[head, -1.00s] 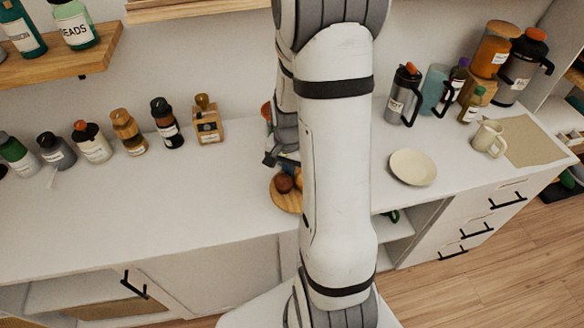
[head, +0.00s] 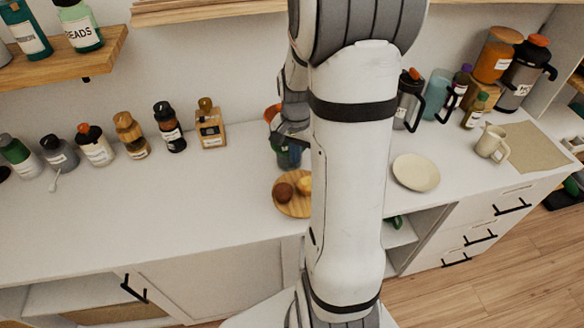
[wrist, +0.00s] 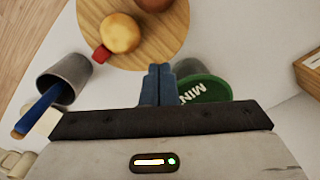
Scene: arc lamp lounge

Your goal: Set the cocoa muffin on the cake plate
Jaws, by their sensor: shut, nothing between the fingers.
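The cocoa muffin (head: 283,192) is a dark brown round thing on a round wooden board (head: 292,208). In the wrist view, the muffin (wrist: 154,3) is cut by the top edge, beside a golden bun (wrist: 120,33) on the board (wrist: 176,40). The cake plate appears to be the empty cream plate (head: 416,172) right of my arm in the head view. In the wrist view my gripper (wrist: 158,72) has its blue fingers together, empty, just off the board's edge.
A green-lidded jar (wrist: 203,90) is close beside my fingers, and a grey cup with a blue handle (wrist: 66,78) stands to the left. A cream mug (head: 490,142) and several jugs stand right of the plate. Bottles line the wall at left; the counter front there is clear.

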